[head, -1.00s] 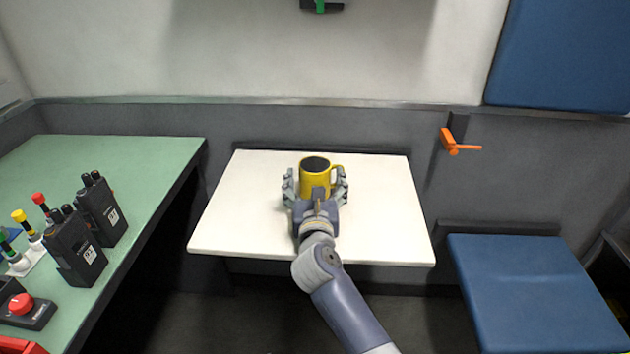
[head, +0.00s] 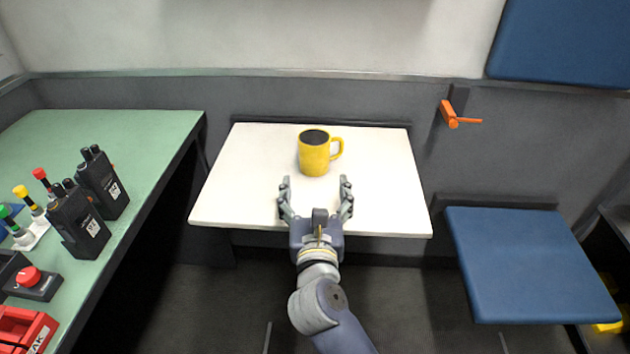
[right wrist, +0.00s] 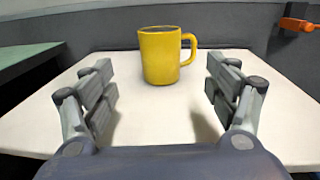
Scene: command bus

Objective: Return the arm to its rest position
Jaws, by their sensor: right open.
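My right gripper (head: 315,190) is open and empty over the front edge of the white table, its fingers pointing at a yellow mug. The yellow mug (head: 314,155) stands upright on the white table (head: 385,190), its handle to the right and its inside dark. A clear gap lies between the fingertips and the mug. In the right wrist view the mug (right wrist: 160,58) stands beyond and between the two spread fingers of the gripper (right wrist: 160,90). My left gripper is not in view.
A green counter (head: 150,140) on the left holds black radios (head: 80,222), a red-button box (head: 32,283) and a red case (head: 22,330). An orange handle (head: 455,118) sticks out of the back wall. A blue seat (head: 530,265) is at right. The tabletop around the mug is clear.

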